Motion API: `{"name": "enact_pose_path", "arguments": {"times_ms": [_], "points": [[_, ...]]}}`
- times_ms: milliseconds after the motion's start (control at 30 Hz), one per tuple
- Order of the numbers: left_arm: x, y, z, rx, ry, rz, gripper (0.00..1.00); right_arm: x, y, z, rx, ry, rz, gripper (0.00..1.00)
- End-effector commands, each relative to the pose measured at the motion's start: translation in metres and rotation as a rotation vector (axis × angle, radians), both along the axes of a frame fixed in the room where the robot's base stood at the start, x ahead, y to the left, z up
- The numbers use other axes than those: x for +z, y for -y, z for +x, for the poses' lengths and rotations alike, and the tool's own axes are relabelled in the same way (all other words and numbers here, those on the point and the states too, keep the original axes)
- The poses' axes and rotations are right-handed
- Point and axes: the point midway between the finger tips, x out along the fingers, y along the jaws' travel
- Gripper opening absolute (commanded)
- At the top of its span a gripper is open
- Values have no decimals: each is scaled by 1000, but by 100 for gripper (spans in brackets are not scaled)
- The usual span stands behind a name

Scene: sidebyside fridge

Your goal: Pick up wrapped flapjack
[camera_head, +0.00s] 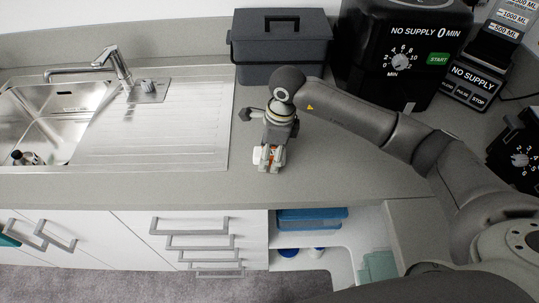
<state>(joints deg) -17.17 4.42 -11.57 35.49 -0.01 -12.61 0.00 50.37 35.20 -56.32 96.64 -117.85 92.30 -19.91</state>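My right gripper (269,167) points down over the grey counter (330,185), close to its front edge and right of the sink's drainboard. A small white and orange item (257,155), which looks like the wrapped flapjack, shows at and between its fingers. The gripper hides most of this item. The view is too small to tell whether the fingers are closed on it or only around it, or whether it touches the counter. My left gripper is not in view.
A dark toolbox (282,47) stands behind the gripper. A black appliance with a dial (400,60) and a blender base (470,85) stand at the back right. The sink (60,115) with its tap (120,70) is at left. The counter around the gripper is clear.

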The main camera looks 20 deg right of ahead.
Motion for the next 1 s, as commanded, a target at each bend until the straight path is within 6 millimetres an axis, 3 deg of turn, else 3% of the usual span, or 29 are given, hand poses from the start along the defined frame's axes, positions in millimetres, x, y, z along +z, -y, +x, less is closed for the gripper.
{"name": "enact_pose_path", "arguments": {"times_ms": [700,1000], "points": [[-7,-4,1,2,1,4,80,-4,0,0,0,0,0,65],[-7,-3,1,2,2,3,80,-4,0,0,-1,0,-1,28]]}}
